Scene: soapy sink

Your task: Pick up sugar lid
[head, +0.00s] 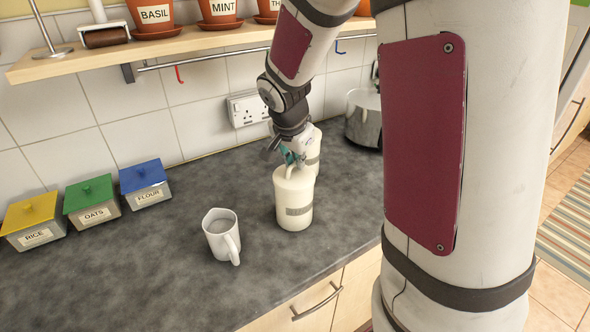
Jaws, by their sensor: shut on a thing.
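Two cream canisters stand close together on the dark counter. The front canister (294,207) has a grey label too small to read. The rear canister (315,158) is partly hidden behind my gripper and the front one. A cream lid (291,175) is at the top of the front canister; I take it for the sugar lid. My gripper (290,158) points down at this lid and is shut on it. The fingertips are small and partly hidden, and I cannot tell whether the lid is touching the canister rim or apart from it.
A white mug (221,235) stands left of the front canister. Yellow, green and blue lidded boxes (146,183) line the wall at left. A metal pot (364,118) stands behind at right. A shelf (150,56) with potted herbs hangs above. The front left counter is clear.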

